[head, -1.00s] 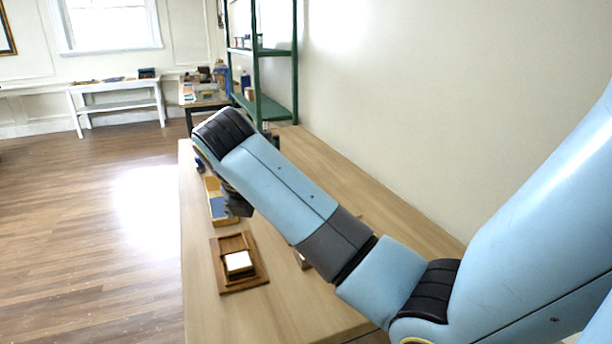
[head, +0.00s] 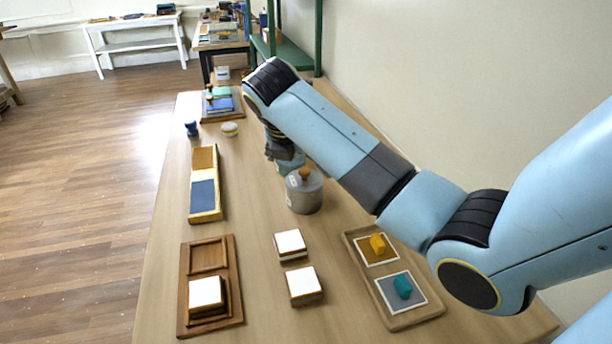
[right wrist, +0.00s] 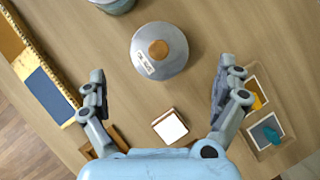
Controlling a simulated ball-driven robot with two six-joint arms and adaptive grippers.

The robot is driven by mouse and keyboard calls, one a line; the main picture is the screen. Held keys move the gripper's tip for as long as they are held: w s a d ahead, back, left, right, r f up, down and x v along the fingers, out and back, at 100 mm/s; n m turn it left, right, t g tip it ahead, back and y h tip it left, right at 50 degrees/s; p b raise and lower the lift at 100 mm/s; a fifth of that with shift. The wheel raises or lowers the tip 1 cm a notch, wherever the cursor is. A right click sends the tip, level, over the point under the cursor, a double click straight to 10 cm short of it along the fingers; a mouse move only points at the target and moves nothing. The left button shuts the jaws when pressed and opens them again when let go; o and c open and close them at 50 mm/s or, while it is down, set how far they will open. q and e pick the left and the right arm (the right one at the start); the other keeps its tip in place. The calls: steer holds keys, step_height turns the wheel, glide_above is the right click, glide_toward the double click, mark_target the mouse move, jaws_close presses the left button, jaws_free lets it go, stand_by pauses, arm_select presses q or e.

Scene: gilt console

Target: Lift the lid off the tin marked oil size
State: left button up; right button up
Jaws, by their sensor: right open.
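A grey tin (head: 304,194) with a round wooden knob on its lid stands upright on the table. In the right wrist view the same tin (right wrist: 174,62) has its knob (right wrist: 158,49) facing me and a small white label (right wrist: 145,64), too small to read. A second, teal-grey tin (head: 290,164) stands just behind it, partly hidden by my right gripper; its edge shows at the top of the wrist view (right wrist: 116,6). My right gripper (right wrist: 161,66) is open and empty above the table, its fingers spread to either side of the grey tin's near part. My left gripper is out of view.
White-topped blocks (head: 290,243) stand in front of the tin. A wooden tray (head: 352,240) with yellow and teal pieces lies at right, a yellow-edged two-part tray (head: 219,180) at left. A wall and green shelf (head: 283,48) bound the right and back.

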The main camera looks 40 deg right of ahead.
mark_target(304, 170)
steer(key=x, duration=0.6)
steer(key=shift+w+d, duration=0.2)
steer(key=shift+d, duration=0.05)
steer(key=shift+a, duration=0.1)
steer(key=c, duration=1.5)
